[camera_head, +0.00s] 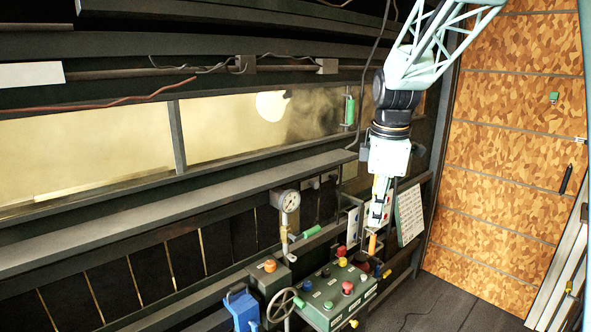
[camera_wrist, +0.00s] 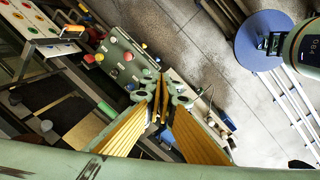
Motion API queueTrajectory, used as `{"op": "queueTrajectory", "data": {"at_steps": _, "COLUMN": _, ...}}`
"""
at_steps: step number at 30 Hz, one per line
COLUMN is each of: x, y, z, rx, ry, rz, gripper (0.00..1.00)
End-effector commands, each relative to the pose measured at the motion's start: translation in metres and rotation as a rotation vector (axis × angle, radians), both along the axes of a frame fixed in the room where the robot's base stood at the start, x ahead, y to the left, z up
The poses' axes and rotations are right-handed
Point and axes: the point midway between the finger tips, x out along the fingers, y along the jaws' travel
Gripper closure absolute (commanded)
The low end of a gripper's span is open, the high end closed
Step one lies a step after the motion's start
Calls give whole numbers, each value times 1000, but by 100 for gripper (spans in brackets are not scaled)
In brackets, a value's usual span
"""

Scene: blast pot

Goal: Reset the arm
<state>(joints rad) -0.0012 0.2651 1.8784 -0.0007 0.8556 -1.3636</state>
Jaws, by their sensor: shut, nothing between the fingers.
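My gripper (camera_head: 377,214) hangs pointing down from my arm at the right of the head view, above and behind the green control box. In the wrist view my gripper (camera_wrist: 159,92) shows its yellow-lined fingers together, with nothing between them. The green control box (camera_head: 340,293) carries several coloured buttons and knobs. In the wrist view a green panel (camera_wrist: 122,62) with buttons lies beyond the fingertips. I cannot tell from the pictures whether the fingers touch anything.
A pressure gauge (camera_head: 289,201) on a pipe, a handwheel (camera_head: 281,304) and a blue device (camera_head: 243,309) stand left of the control box. A long window (camera_head: 80,150) spans the back wall. An orange patterned wall (camera_head: 515,130) is at right. Dark floor (camera_head: 440,305) before it is mostly clear.

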Motion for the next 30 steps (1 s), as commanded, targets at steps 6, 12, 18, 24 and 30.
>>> {"op": "queueTrajectory", "data": {"at_steps": 6, "x": -36, "y": 0, "z": 22, "rx": 17, "ry": -20, "rz": -109, "gripper": 100}}
{"op": "queueTrajectory", "data": {"at_steps": 12, "x": -69, "y": 0, "z": 37, "rx": 34, "ry": -33, "rz": -212, "gripper": 100}}
{"op": "queueTrajectory", "data": {"at_steps": 18, "x": -102, "y": 0, "z": 51, "rx": 53, "ry": -50, "rz": -314, "gripper": 100}}
{"op": "queueTrajectory", "data": {"at_steps": 24, "x": -136, "y": 0, "z": 61, "rx": 73, "ry": -63, "rz": -415, "gripper": 100}}
{"op": "queueTrajectory", "data": {"at_steps": 30, "x": -171, "y": 0, "z": 70, "rx": 95, "ry": -78, "rz": -517, "gripper": 100}}
